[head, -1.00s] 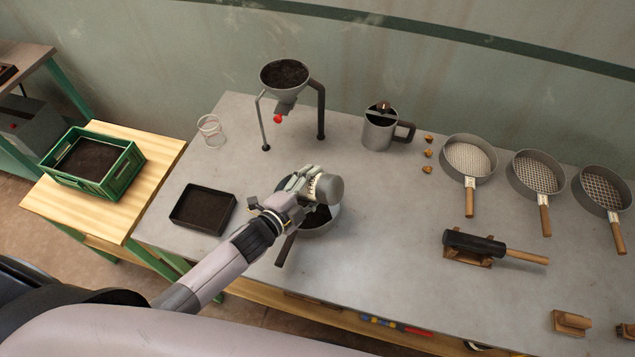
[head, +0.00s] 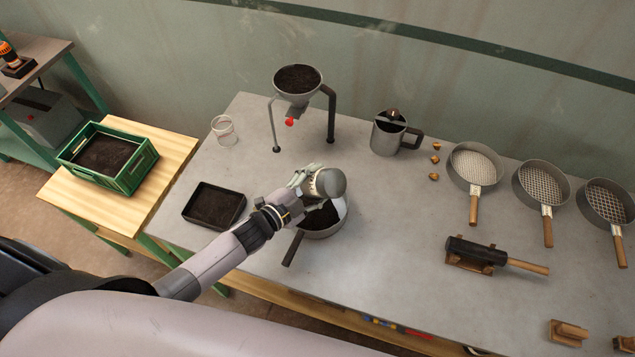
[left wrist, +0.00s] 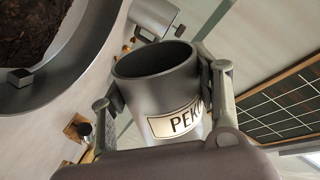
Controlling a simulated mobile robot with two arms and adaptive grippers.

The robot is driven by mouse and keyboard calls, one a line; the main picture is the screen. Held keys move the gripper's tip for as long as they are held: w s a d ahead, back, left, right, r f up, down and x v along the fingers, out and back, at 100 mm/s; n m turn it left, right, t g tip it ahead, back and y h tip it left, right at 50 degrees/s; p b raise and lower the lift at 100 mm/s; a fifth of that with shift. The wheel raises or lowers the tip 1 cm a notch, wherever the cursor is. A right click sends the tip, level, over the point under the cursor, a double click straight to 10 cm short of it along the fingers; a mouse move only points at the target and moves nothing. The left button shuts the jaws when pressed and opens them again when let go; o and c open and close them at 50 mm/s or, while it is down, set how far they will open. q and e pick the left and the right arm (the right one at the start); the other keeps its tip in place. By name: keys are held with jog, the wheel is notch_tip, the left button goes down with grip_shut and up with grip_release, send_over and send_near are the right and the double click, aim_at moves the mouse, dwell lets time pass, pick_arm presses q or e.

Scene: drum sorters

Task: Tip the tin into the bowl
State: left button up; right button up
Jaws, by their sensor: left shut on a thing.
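The tin (head: 331,183) is a grey metal cylinder with a pale label. My left gripper (head: 309,188) is shut around its side and holds it over the bowl (head: 325,233). The bowl is grey with a dark handle, and dark loose material lies in it. In the left wrist view the tin (left wrist: 155,92) shows the letters "PEK" between the fingers (left wrist: 162,88). Its open mouth faces the camera's upper left and no contents show inside. The bowl's rim (left wrist: 75,72) curves at the upper left, apart from the tin. My right gripper is out of view.
A dark tray (head: 213,205) lies left of the bowl. A funnel stand (head: 330,112), a glass (head: 224,130) and a metal mug (head: 388,137) stand behind. Several sieves (head: 473,167) and a mallet (head: 475,250) are at right.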

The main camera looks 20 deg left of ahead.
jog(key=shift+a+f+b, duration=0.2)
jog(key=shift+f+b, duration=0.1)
jog(key=shift+b, duration=0.35)
dwell(0.4)
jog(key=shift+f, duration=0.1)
